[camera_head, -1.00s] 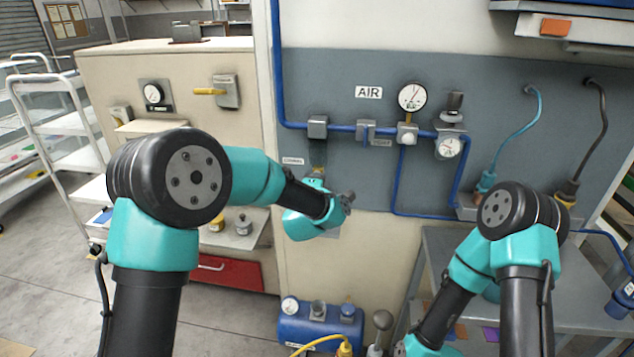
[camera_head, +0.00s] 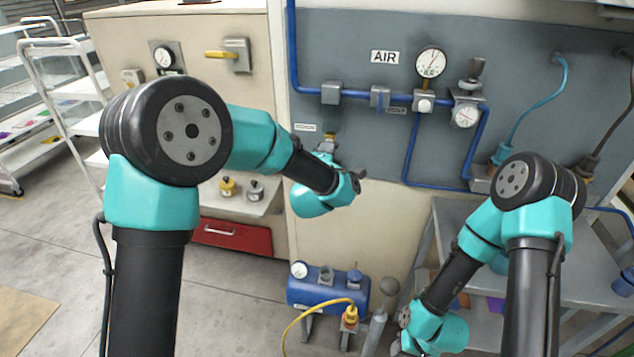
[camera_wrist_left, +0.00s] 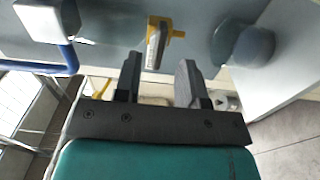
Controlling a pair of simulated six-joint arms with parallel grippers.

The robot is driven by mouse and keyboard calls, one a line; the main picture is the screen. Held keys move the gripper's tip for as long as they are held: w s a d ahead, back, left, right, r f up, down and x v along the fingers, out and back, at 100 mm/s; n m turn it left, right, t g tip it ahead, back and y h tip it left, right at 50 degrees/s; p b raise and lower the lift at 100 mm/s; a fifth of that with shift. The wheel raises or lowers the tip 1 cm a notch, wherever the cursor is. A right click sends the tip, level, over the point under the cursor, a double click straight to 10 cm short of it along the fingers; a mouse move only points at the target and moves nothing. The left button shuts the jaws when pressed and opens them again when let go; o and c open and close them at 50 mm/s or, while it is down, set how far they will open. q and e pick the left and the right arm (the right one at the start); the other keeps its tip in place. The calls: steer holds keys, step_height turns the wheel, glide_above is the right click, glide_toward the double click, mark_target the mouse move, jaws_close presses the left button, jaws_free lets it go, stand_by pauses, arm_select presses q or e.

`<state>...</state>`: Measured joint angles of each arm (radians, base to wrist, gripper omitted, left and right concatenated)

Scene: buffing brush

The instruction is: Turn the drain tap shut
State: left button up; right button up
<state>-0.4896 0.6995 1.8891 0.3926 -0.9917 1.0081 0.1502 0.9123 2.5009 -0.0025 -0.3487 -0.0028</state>
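A tap with a yellow body and a grey lever (camera_wrist_left: 156,45) sits on the grey wall in the left wrist view. I take it for the drain tap. In the head view only a small brownish part of it (camera_head: 331,135) shows above my left wrist, beside a small white label. My left gripper (camera_wrist_left: 160,78) is open, its two dark fingers apart. The lever is just ahead of the gap between them, and I see no contact. In the head view my left wrist mostly hides this gripper. My right gripper (camera_head: 418,346) hangs low at the bottom edge, its fingers unclear.
Blue air pipe (camera_head: 350,95) and gauges (camera_head: 431,63) are on the wall around the tap. A yellow-handled lever (camera_head: 222,54) is on the beige cabinet at left. A blue tank (camera_head: 327,290) with a yellow hose stands below. A grey bench (camera_head: 455,212) is at right.

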arm_select(q)
steer(key=s+a, duration=0.2)
steer(key=s, duration=1.1)
steer(key=shift+s+a, duration=0.2)
steer(key=s+a+f+m+g, duration=0.2)
steer(key=a+f+m+g, duration=0.25)
steer(key=f, duration=0.75)
steer(key=s+a+f+m+g, duration=0.1)
steer(key=a+f+m+g, duration=0.4)
steer(key=f, duration=0.7)
steer(key=s+a+f+m+g, duration=0.2)
steer(key=s+a+f, duration=0.3)
steer(key=s+f, duration=0.3)
steer(key=s+a+f+m+g, duration=0.2)
steer(key=s+a+f+g, duration=0.3)
steer(key=s+f, duration=0.3)
steer(key=shift+s+f+h, duration=0.2)
steer(key=shift+s+h, duration=0.2)
steer(key=shift+s, duration=0.75)
